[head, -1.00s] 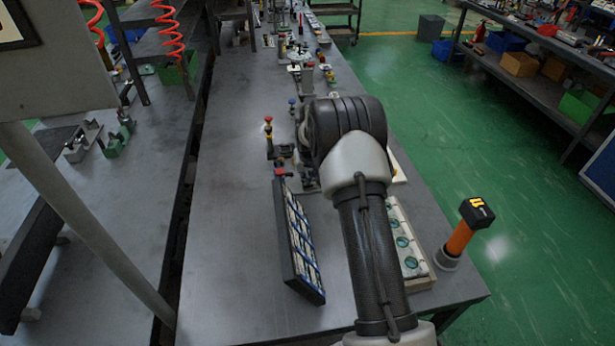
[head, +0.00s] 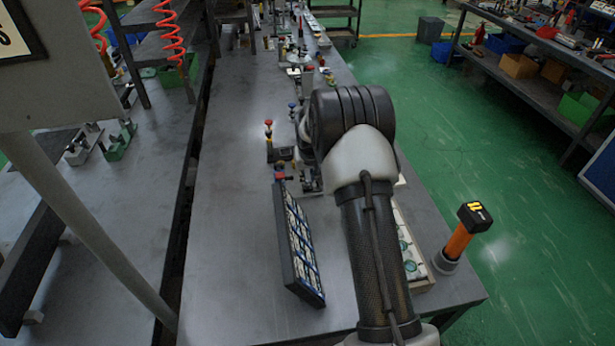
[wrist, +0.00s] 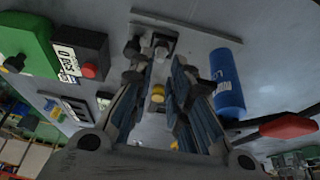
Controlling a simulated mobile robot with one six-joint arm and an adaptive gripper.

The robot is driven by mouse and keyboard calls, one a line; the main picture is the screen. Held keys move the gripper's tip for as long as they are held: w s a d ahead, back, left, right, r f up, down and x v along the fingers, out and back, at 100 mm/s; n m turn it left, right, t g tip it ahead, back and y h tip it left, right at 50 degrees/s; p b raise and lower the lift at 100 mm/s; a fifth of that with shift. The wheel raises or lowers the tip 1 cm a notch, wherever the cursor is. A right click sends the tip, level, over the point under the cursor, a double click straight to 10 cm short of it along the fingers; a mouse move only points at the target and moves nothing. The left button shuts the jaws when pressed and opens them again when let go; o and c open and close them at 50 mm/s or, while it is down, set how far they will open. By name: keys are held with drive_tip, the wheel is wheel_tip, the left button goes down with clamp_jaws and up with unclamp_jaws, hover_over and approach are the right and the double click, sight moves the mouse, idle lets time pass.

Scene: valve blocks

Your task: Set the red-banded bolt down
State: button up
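My gripper (wrist: 160,75) shows in the wrist view with two dark, blue-lined fingers. They stand apart, and I see nothing clamped between their tips. A yellow piece (wrist: 158,93) shows in the gap between the fingers, and a grey metal block (wrist: 158,38) lies beyond the tips. I cannot make out a red-banded bolt for certain in either view. In the head view a slim dark post with a red top (head: 268,124) stands left of my arm. My arm hides most of the gripper there.
A blue cylinder (wrist: 228,85), a red-ended handle (wrist: 288,126) and a green block (wrist: 30,42) lie around the fingers. A tilted dark rack (head: 300,250) and an orange-black tool (head: 463,232) stand nearer. The bench's left part (head: 228,220) is clear.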

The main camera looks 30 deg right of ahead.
drive_tip(key=s+a+r+n+p, duration=0.1)
drive_tip(key=s+a+r, duration=0.4)
drive_tip(key=r, duration=0.4)
drive_tip(key=s+a+r, duration=0.3)
drive_tip(key=s+r, duration=0.5)
drive_tip(key=r, duration=0.1)
drive_tip(key=s+a+r+n+p, duration=0.1)
drive_tip(key=s+a+r, duration=0.4)
drive_tip(key=r, duration=0.4)
drive_tip(key=s+a, duration=0.3)
drive_tip(key=s, duration=0.9)
drive_tip(key=s+a+r+n+y, duration=0.1)
drive_tip(key=s+a, duration=0.1)
drive_tip(key=s, duration=1)
drive_tip(key=shift+a+y, duration=0.3)
drive_tip(key=shift+a, duration=0.1)
